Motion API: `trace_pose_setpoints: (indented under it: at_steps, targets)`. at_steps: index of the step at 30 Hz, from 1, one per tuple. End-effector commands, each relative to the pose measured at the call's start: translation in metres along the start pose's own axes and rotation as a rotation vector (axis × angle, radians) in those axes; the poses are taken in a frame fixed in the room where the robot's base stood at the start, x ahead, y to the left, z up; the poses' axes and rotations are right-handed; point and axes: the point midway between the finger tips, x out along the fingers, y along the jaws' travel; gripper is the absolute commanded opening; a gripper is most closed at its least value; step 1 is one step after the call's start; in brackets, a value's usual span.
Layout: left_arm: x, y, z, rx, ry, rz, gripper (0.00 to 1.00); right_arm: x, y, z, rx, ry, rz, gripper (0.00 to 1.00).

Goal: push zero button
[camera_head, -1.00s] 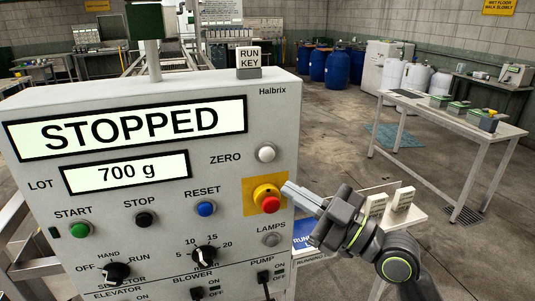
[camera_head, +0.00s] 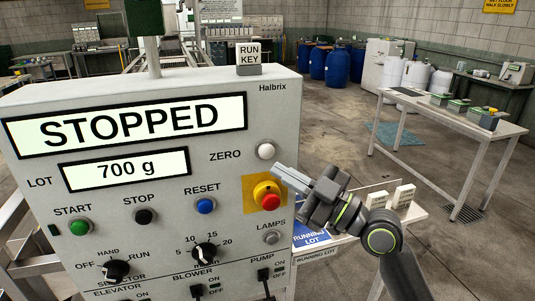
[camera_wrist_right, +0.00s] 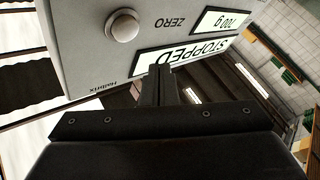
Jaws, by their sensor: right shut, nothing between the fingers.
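The white ZERO button (camera_head: 266,151) sits on the right of the grey control panel (camera_head: 228,130), beside its ZERO label. It also shows at the upper left of the right wrist view (camera_wrist_right: 123,27), upside down with the panel. My right gripper (camera_head: 278,171) is shut and empty. Its fingertips are just below and to the right of the button in the head view, above the red and yellow stop knob (camera_head: 267,195). I see no contact with the button. The display reads STOPPED and the lot display (camera_head: 125,170) reads 700 g. My left gripper is out of view.
Below are a green START button (camera_head: 80,227), a black STOP button (camera_head: 145,217) and a blue RESET button (camera_head: 205,206). A RUN KEY block (camera_head: 249,60) stands on the panel top. A small shelf with white blocks (camera_head: 404,196) is behind my right arm.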

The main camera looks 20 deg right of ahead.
Motion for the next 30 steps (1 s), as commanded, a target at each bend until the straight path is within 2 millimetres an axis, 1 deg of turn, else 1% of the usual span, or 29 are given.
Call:
trace_pose_setpoints:
  at_steps: [2,5,12,30]
  targets:
    - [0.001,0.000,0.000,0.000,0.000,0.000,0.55,0.008,0.006,0.006,0.001,0.001,0.001,0.00]
    - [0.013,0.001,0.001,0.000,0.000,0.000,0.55,0.015,0.010,0.015,-0.002,0.001,0.000,0.00]
    - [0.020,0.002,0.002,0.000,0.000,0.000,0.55,0.026,0.018,0.020,0.000,0.000,0.000,0.00]
    - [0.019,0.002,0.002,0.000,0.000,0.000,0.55,0.027,0.019,0.020,0.000,-0.001,0.000,0.00]
